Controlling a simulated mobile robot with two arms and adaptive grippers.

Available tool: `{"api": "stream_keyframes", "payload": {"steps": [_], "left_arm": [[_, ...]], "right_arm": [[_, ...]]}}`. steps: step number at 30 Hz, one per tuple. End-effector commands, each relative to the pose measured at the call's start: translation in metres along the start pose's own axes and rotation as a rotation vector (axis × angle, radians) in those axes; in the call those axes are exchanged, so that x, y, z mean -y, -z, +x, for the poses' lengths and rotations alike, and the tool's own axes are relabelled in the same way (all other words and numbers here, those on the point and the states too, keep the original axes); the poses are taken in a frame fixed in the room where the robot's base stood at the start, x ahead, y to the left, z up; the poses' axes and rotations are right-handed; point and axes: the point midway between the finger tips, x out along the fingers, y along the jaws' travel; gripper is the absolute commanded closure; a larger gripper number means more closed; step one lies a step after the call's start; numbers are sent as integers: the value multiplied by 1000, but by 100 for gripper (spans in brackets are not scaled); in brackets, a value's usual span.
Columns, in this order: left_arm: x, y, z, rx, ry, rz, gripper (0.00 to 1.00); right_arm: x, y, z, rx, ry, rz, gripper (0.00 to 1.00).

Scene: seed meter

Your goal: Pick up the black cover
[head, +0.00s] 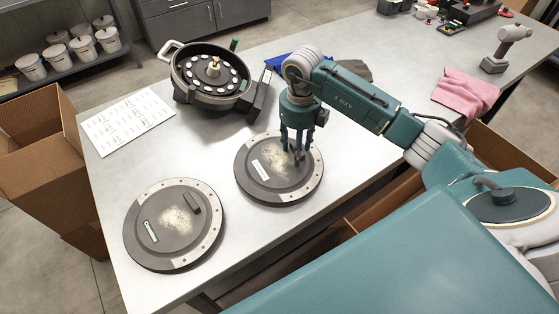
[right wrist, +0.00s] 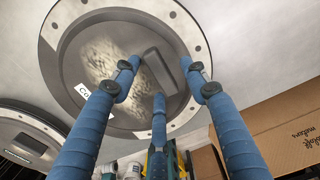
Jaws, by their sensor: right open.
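Two round dark grey covers with pale, holed rims lie flat on the table. One cover (head: 262,188) has a white label; the other cover (head: 165,250), at front left, has a green label and a raised dark handle (head: 192,203). Neither is plainly blacker than the other. My right gripper (head: 298,150) points down over the white-labelled cover. In the right wrist view, its three blue fingers (right wrist: 158,75) are spread around that cover's raised handle (right wrist: 165,72), with nothing held. Contact with the handle cannot be told. My left gripper is not in view.
A seed meter housing (head: 180,84) with a holed disc stands behind, beside a printed sheet (head: 127,121). Open cardboard boxes (head: 40,180) flank the table. Bare tabletop lies between the covers.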

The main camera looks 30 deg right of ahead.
Motion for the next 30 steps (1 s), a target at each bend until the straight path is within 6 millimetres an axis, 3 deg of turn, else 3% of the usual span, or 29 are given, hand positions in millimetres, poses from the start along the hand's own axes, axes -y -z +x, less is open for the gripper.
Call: {"api": "stream_keyframes", "payload": {"steps": [2,8,22,26,30], "left_arm": [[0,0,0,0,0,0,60],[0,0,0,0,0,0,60],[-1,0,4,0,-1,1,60],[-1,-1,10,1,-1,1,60],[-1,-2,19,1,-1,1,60]], "right_arm": [[0,0,0,0,0,0,59],[0,0,0,0,0,0,99],[0,-2,-10,5,-1,-1,100],[0,-2,-27,7,0,0,100],[0,-3,-60,11,0,0,100]]}}
